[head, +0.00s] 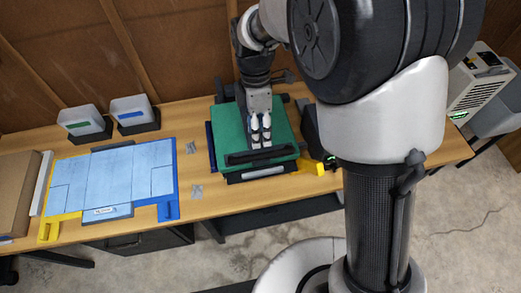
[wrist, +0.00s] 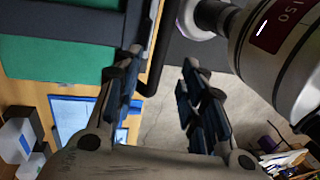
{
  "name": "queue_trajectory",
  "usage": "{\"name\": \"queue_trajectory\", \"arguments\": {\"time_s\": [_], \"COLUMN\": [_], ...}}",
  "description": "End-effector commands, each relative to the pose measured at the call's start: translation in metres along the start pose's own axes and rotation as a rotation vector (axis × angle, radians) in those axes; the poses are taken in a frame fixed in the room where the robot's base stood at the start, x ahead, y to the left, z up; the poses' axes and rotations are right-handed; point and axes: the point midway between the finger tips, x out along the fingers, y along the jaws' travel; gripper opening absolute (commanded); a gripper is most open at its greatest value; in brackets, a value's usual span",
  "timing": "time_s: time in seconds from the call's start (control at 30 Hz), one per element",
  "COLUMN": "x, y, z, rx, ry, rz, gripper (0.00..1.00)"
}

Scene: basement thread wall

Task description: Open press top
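The press has a green top (head: 230,130) with a black bar handle (head: 262,155) along its front edge. It stands closed, as far as I can see, on the wooden bench. My gripper (head: 261,144) points down over the front part of the top, close to the bar. In the wrist view my gripper (wrist: 163,58) is open, with a clear gap between its fingers. The dark bar (wrist: 160,50) shows near the left finger, and the green top (wrist: 55,60) lies at the upper left. I cannot tell whether a finger touches the bar.
Left of the press lies a light blue board (head: 115,178) with yellow and blue edge pieces. Two white bins (head: 83,120) (head: 132,109) stand behind it. A black device (head: 318,140) and a yellow piece (head: 312,167) sit close right of the press. A wooden wall is behind.

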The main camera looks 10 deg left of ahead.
Motion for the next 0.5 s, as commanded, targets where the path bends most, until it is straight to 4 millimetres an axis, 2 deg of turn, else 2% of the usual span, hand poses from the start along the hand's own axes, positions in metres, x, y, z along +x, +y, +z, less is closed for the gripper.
{"name": "queue_trajectory", "arguments": {"time_s": [0.03, 0.2, 0.4, 0.5], "x": [0.014, 0.048, 0.072, 0.077], "y": [-0.001, -0.001, 0.000, 0.000], "z": [0.000, 0.000, 0.000, 0.000], "rx": [0.000, 0.000, 0.000, 0.001], "ry": [-0.001, 0.000, 0.000, 0.000], "rz": [-0.005, -0.004, -0.002, 0.000], "gripper": [0.38, 0.38, 0.38, 0.38]}}
